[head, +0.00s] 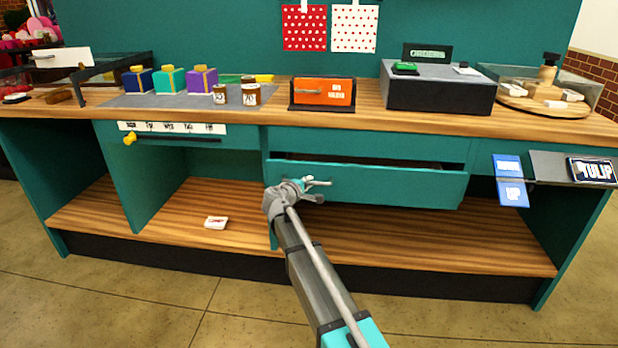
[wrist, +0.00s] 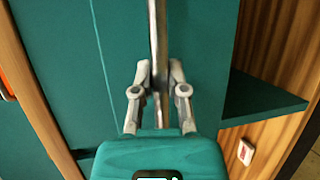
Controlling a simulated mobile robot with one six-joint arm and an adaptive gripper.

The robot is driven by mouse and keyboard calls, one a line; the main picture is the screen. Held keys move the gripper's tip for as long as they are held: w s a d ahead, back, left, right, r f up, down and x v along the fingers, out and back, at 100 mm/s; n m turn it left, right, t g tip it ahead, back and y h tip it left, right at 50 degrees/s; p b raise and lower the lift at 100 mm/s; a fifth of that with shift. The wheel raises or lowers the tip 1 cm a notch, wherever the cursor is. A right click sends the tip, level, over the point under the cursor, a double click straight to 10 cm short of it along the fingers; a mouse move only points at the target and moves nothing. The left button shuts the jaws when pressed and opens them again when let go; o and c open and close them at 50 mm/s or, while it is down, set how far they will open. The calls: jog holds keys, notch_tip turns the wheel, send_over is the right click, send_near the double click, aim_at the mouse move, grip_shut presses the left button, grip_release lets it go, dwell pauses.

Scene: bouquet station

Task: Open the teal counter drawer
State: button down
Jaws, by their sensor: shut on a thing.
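The teal counter drawer (head: 410,187) in the head view is partly pulled out, its front standing forward of the counter and a dark gap showing above it. My gripper (head: 312,184) is at the left part of the drawer front. In the wrist view my gripper (wrist: 159,85) is shut on the metal bar handle (wrist: 158,35), which runs up the picture in front of the teal drawer front (wrist: 205,40). In the head view my gripper hides much of the handle. The drawer's inside is mostly hidden.
The counter top (head: 275,118) carries gift boxes (head: 170,80), an orange box (head: 323,92) and a black register (head: 438,90). A small white box (head: 216,222) lies on the lower shelf (head: 180,205). The floor in front is clear.

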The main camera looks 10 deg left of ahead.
jog(key=s, duration=2)
jog(key=shift+s+a, duration=0.2)
jog(key=shift+a, duration=0.1)
jog(key=c, duration=0.6)
grip_release()
jog(key=shift+c, duration=0.2)
